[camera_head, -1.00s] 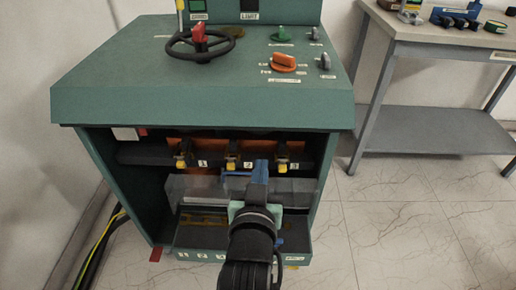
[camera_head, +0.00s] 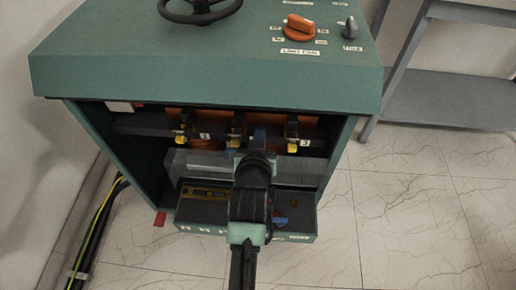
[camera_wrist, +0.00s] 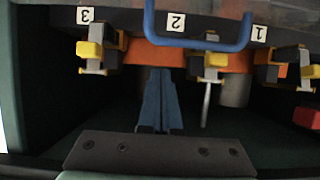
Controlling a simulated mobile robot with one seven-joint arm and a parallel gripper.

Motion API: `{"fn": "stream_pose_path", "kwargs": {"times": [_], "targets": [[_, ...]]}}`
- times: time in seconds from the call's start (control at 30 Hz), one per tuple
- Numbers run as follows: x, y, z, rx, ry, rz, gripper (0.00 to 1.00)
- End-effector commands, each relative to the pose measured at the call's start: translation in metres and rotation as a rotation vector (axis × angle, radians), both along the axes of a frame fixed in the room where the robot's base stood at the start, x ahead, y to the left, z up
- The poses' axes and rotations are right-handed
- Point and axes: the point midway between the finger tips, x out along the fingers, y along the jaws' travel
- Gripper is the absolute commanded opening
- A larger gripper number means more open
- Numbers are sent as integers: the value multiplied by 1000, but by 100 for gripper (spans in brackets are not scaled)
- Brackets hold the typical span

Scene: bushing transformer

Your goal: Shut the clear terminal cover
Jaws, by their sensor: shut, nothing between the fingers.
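The clear terminal cover (camera_head: 200,160) is a see-through panel across the front of the green cabinet's opening, below the numbered terminals. Its blue handle (camera_wrist: 197,43) shows at the top of the wrist view, mostly hidden by my arm in the head view. My gripper (camera_wrist: 162,75) is shut and empty, its blue fingers pointing into the cabinet opening. In the wrist view the fingertips lie beneath the handle in the picture, not around it. I cannot tell whether they touch the cover. My wrist hides the middle of the cover in the head view.
Yellow-tipped terminals (camera_head: 236,130) stand in a row inside the green cabinet (camera_head: 200,75). A tray (camera_head: 300,215) juts out at the cabinet's bottom front. A handwheel (camera_head: 200,10) and orange knob (camera_head: 299,27) are on top. Cables run at left; floor at right is clear.

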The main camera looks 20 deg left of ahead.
Motion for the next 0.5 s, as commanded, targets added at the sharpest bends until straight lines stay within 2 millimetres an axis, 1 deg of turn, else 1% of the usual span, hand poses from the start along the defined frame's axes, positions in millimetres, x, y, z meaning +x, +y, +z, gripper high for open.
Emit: {"fn": "stream_pose_path", "kwargs": {"times": [0.03, 0.13, 0.17, 0.2, 0.3, 0.5], "targets": [[8, 3, -5, 0, -1, 0, 0], [21, 6, -11, 0, 0, 1, 0], [18, 6, -13, -1, 1, 1, 0], [10, 4, -16, -2, 2, 2, 0], [0, 1, -21, -2, 1, 2, 0], [-13, -3, -27, -1, 1, 0, 0]]}}
